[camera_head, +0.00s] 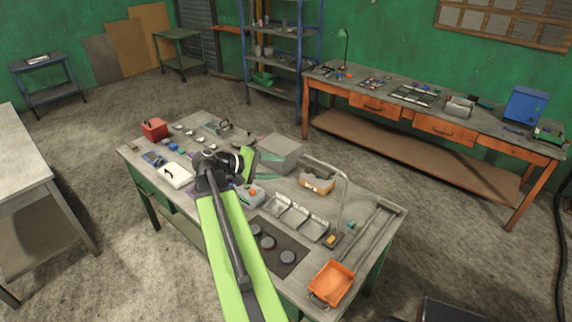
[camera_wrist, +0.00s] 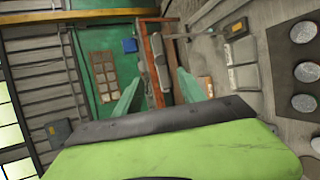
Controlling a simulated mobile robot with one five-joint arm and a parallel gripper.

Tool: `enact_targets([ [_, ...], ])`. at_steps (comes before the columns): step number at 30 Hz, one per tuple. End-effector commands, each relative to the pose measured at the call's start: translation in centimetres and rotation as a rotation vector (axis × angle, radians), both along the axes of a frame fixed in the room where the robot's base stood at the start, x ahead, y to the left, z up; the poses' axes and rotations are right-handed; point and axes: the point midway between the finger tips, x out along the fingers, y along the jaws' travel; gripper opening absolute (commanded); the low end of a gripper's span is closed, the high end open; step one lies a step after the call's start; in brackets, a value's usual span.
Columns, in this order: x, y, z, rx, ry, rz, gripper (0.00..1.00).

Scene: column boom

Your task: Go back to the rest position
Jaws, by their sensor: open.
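My arm reaches over the near workbench (camera_head: 375,240) in the head view, with its light green link and black wrist above the middle of the bench. My gripper shows in the wrist view (camera_wrist: 157,88) as two teal fingers standing well apart. It is open, with nothing held between the fingers. The wrist view is turned on its side and looks across the bench toward the green wall. In the head view the arm hides part of the bench top.
Near the arm are a grey box (camera_head: 280,153), metal trays (camera_head: 295,215), a dark plate with round discs (camera_head: 270,246), a bent lamp (camera_head: 345,195) and an orange bin (camera_head: 331,284). A red box (camera_head: 154,129) stands far left. Floor separates this bench from the long workbench (camera_head: 385,90).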

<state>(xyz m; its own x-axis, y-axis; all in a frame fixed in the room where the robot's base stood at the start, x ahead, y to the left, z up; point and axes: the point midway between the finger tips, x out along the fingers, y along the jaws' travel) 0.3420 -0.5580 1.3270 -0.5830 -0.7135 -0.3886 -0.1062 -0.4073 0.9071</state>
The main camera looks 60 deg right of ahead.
Motion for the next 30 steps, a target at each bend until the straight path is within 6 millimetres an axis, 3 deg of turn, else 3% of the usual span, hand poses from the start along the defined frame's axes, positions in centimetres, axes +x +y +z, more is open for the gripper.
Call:
enact_targets([
  [15,0.1,0.2,0.0,0.0,0.0,-0.001,0.47],
  [17,0.7,0.5,-0.5,0.0,0.0,0.011,0.47],
  [19,2.8,1.6,-2.1,0.0,0.0,0.049,0.47],
  [23,9.8,6.8,-7.0,0.006,-0.004,0.187,0.47],
  [27,16.5,14.9,-13.5,0.103,-0.065,0.339,0.47],
  [30,20.0,21.3,-18.4,0.208,-0.126,0.427,0.47],
])
